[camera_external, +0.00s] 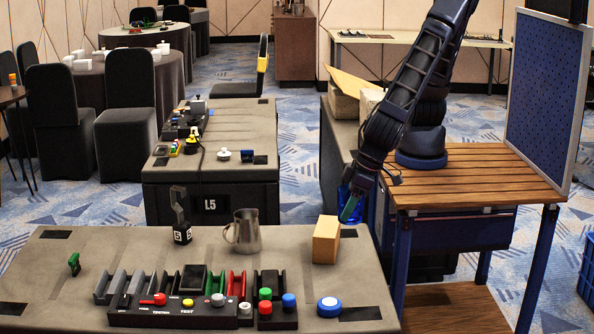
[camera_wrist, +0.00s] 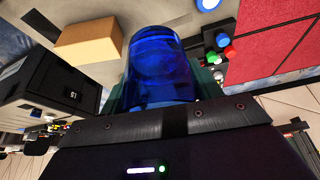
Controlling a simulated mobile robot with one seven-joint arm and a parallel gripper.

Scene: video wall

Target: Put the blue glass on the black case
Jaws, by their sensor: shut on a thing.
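The blue glass (camera_external: 345,196) is translucent deep blue; in the wrist view (camera_wrist: 158,62) it fills the middle between green finger pads. My gripper (camera_external: 351,207) is shut on it, beyond the back right of the near table, beside the wooden bench. The large black case (camera_external: 160,205) marked L5 stands behind the near table, left of my gripper. It shows at the left in the wrist view (camera_wrist: 52,88). Its grey top carries several small items.
On the near table (camera_external: 75,250), a tan block (camera_external: 326,240), a metal pitcher (camera_external: 245,232) and a button panel (camera_external: 175,312) stand near each other. The wooden bench (camera_external: 470,185) is close on the right.

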